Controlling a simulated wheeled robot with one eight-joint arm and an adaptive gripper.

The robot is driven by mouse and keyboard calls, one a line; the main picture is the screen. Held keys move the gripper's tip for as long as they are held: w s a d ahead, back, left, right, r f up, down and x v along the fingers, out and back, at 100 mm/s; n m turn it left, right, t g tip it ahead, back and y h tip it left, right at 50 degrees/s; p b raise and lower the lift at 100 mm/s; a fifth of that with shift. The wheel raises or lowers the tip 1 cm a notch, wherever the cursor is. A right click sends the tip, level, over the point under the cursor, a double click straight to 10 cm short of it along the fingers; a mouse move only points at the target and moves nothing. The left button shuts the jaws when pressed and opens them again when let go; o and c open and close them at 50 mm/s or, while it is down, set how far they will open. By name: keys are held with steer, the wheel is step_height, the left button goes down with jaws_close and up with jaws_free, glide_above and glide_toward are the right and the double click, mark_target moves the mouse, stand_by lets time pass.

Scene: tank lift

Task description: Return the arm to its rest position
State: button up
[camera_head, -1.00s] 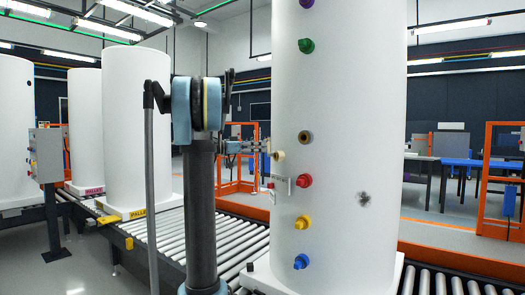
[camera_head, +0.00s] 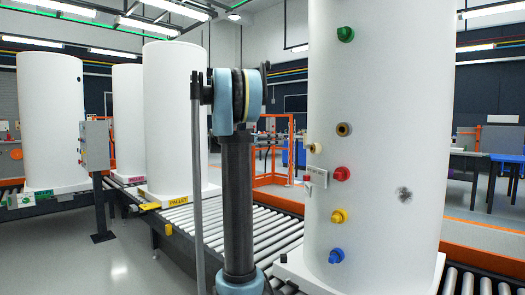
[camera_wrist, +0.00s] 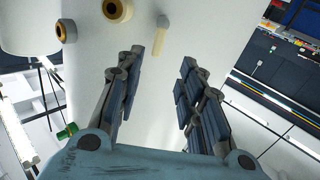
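My gripper (camera_wrist: 162,60) is open in the wrist view, with a clear gap between its two dark jointed fingers. No object shows between the fingers. Beyond them is a white tank surface (camera_wrist: 215,28) with ringed fittings (camera_wrist: 117,10) and a pale pin-like fitting (camera_wrist: 160,38). In the head view my arm (camera_head: 238,190) stands upright at the centre, left of the large white tank (camera_head: 385,130). My gripper cannot be made out in the head view.
The large tank carries green, red, yellow and blue fittings and stands by a roller conveyor (camera_head: 270,236). More white tanks (camera_head: 172,120) stand at the left behind a control box on a post (camera_head: 96,145). Orange frames (camera_head: 272,180) stand behind. Open grey floor lies at the lower left.

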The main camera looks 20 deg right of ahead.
steer(key=s+a+f+n+t+y, duration=0.2)
steer(key=s+a+f+n+y, duration=0.3)
steer(key=s+a+f, duration=0.5)
steer(key=s+a+f+n+t+y, duration=0.2)
steer(key=s+a+f+n+y, duration=0.4)
steer(key=s+a+f, duration=0.5)
steer(key=s+a+f+n+t+y, duration=0.3)
steer(key=s+a+f+n+y, duration=0.3)
steer(key=f, duration=1.4)
steer(key=s+a+n, duration=0.3)
steer(key=s+a, duration=0.1)
steer(key=a, duration=0.2)
steer(key=shift+s+a+f+n, duration=0.15)
steer(key=shift+s+f+n, duration=0.05)
steer(key=shift+f+n, duration=0.1)
steer(key=shift+w+f, duration=0.2)
steer(key=shift+w, duration=0.25)
